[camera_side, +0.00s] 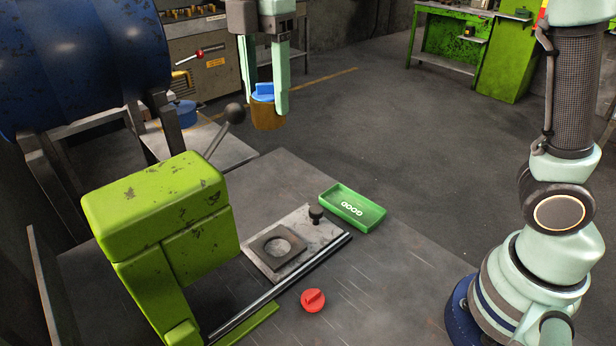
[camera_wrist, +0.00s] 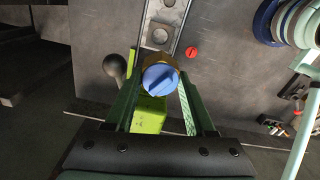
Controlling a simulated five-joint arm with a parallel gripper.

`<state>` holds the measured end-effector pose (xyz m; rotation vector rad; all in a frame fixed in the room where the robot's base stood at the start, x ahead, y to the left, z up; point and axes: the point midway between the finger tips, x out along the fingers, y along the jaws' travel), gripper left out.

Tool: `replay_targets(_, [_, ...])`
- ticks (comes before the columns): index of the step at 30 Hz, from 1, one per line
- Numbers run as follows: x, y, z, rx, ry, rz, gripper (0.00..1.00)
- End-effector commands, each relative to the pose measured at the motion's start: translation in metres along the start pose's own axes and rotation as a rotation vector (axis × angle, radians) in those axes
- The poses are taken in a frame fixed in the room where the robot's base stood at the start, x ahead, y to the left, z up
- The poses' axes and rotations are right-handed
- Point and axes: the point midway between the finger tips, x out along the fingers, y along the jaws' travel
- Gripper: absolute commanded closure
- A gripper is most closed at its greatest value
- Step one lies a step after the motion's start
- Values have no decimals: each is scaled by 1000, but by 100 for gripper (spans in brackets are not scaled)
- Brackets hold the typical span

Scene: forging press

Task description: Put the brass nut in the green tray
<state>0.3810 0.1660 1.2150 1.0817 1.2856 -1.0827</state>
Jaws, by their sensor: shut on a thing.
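My gripper (camera_side: 266,98) is shut on the brass nut (camera_side: 268,117), a brown-gold block with a blue knobbed piece (camera_side: 263,91) on top. It holds the nut high in the air, in the upper middle of the side view, clear of the bench. In the wrist view the blue piece (camera_wrist: 160,80) sits between my fingers and covers most of the nut (camera_wrist: 149,59). The green tray (camera_side: 379,219), marked "GOOD", lies on the bench below and right of the nut in the side view. No nut shows inside it. I cannot make out the tray in the wrist view.
The green press (camera_side: 160,210) stands at left, with a ball-ended lever (camera_side: 234,113) behind it. A die plate (camera_side: 262,262) with a round hole and a small dark knob (camera_side: 316,212) lies beside the tray. A red knob (camera_side: 313,300) is near the front. Bench around the tray is mostly clear.

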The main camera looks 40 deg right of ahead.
Motion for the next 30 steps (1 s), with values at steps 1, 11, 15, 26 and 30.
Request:
replay_targets(1, [0,0,7,7,0,2,100])
replay_targets(11, [35,-16,94,63,0,0,100])
replay_targets(15, [58,-38,141,92,0,0,100])
replay_targets(26, [94,-80,197,127,0,2,100])
replay_targets(30, [111,-82,199,128,1,-1,100])
